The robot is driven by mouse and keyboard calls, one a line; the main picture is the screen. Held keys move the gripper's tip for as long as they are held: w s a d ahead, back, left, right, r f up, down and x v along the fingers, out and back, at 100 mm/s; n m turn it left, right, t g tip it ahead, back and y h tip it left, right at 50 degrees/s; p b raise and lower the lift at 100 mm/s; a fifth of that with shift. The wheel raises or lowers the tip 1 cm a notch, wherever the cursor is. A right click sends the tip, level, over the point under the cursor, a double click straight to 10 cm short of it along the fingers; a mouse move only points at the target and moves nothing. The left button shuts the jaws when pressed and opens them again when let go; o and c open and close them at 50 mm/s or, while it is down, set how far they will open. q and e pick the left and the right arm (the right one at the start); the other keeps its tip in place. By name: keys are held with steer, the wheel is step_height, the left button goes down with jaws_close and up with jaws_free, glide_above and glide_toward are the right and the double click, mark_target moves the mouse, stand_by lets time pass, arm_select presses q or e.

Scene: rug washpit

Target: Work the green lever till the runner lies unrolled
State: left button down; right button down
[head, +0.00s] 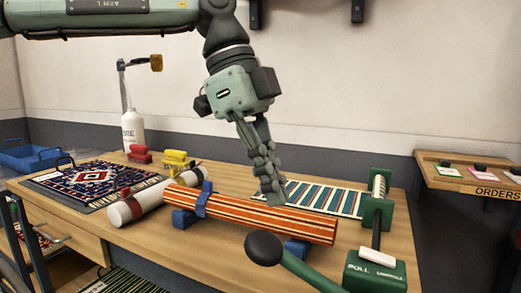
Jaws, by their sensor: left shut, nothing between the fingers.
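A green roller stand (378,207) is at the table's right end. An orange striped roll (270,219) with a blue strap rests on blue blocks in front. My left gripper (273,199) is shut and empty, pointing down just behind the roll, apart from the lever knob. My right gripper is out of view.
A white roll (140,205) with a red strap, a patterned rug (90,184), red and yellow brushes (178,160) and a white bottle (132,130) occupy the left of the wooden table. An ORDERS shelf (450,182) is at the right wall.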

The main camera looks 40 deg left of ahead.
mark_target(275, 245)
arm_select(q)
steer(key=f, duration=0.4)
steer(key=shift+a, duration=0.25)
steer(key=shift+s+a+f, duration=0.1)
steer(key=shift+a+f, duration=0.15)
steer(key=shift+f, duration=0.4)
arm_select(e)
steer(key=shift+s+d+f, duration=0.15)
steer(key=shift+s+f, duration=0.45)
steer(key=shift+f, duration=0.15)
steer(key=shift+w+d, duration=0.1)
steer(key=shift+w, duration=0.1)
